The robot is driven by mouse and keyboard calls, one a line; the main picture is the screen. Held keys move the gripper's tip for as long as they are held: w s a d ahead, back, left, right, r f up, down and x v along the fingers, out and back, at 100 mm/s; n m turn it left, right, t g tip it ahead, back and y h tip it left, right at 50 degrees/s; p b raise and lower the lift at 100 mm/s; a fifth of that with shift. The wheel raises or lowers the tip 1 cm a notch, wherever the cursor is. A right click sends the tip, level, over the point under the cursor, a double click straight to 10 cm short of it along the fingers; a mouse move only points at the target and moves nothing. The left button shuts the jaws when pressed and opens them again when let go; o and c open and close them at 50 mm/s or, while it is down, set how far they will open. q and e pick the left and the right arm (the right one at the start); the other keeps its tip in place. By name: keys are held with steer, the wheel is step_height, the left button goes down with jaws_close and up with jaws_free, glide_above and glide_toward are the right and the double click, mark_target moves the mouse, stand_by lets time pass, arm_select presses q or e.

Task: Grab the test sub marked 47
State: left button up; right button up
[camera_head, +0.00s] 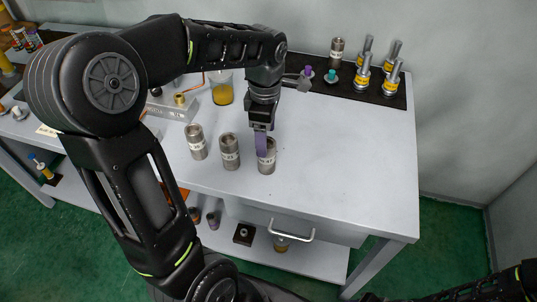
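Three grey metal subs with pale labels stand upright in a row on the white bench (345,150): a left one (197,144), a middle one (230,153) and a right one (268,163). Their label numbers are too small to read, so I cannot tell which is 47. My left gripper (262,143) points down at the right sub, its purple finger overlapping the sub's rim and upper left side. One finger hides the other, so I cannot tell whether it grips. Part of my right arm shows at the bottom right; its gripper is not clearly visible.
A beaker of amber liquid (222,93) and a grey block device (179,108) stand behind the subs. A dark mat (345,88) at the back right holds another metal sub (336,52) and several yellow-labelled fittings (390,80). The bench's right side is clear.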

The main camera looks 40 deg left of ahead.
arm_select(q)
steer(key=shift+f, duration=1.15)
steer(key=shift+f+p, duration=0.45)
steer(key=shift+f, duration=0.05)
step_height(320, 180, down, 4)
steer(key=shift+d+f+p, duration=0.1)
steer(key=shift+f+p, duration=0.05)
steer(key=shift+p, duration=0.3)
jaws_close()
steer(key=shift+w, duration=0.1)
